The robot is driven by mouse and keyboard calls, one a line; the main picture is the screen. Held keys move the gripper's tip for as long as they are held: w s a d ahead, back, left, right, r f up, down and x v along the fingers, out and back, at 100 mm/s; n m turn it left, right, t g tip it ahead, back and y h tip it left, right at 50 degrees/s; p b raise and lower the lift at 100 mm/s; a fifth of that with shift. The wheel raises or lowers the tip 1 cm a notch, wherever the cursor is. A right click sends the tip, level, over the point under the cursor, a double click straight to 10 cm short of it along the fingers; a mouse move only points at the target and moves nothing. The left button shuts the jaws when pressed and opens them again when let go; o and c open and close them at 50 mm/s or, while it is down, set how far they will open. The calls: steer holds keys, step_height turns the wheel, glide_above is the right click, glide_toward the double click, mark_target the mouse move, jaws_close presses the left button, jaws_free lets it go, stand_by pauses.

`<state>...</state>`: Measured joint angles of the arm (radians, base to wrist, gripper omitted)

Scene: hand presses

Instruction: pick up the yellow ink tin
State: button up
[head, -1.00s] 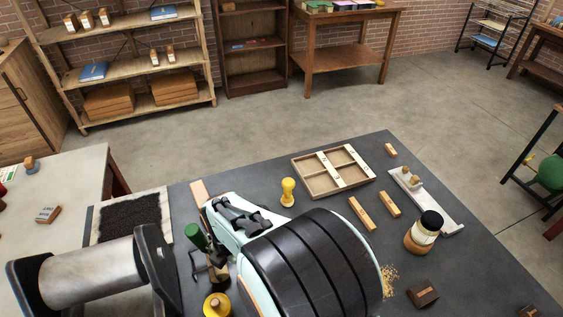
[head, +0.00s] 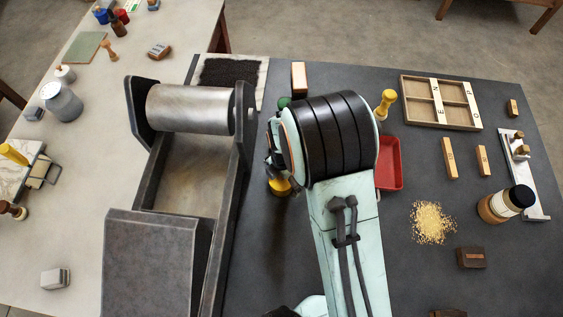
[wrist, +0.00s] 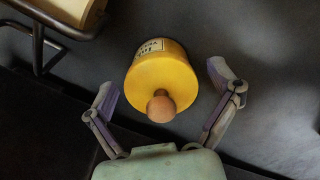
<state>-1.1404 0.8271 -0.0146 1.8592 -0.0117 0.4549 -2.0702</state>
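The yellow ink tin (wrist: 165,70) has a label on its side and a round wooden knob (wrist: 161,107) on its lid. In the wrist view it lies between the two fingers of my gripper (wrist: 161,79), which are spread apart with clear gaps on both sides. I cannot tell whether the fingertips are level with the tin. In the head view only part of the tin (head: 279,188) shows, beside the press; my arm covers the rest. My fingers are hidden there.
A dark press with a metal roller (head: 190,109) stands left of the tin. A red tray (head: 390,165) and a yellow-handled stamp (head: 386,103) are to the right. A dark wire stand (wrist: 40,42) is at the wrist view's upper left. The dark table's right side holds scattered items.

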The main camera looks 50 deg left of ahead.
steer(key=c, duration=1.2)
steer(key=shift+r, duration=0.1)
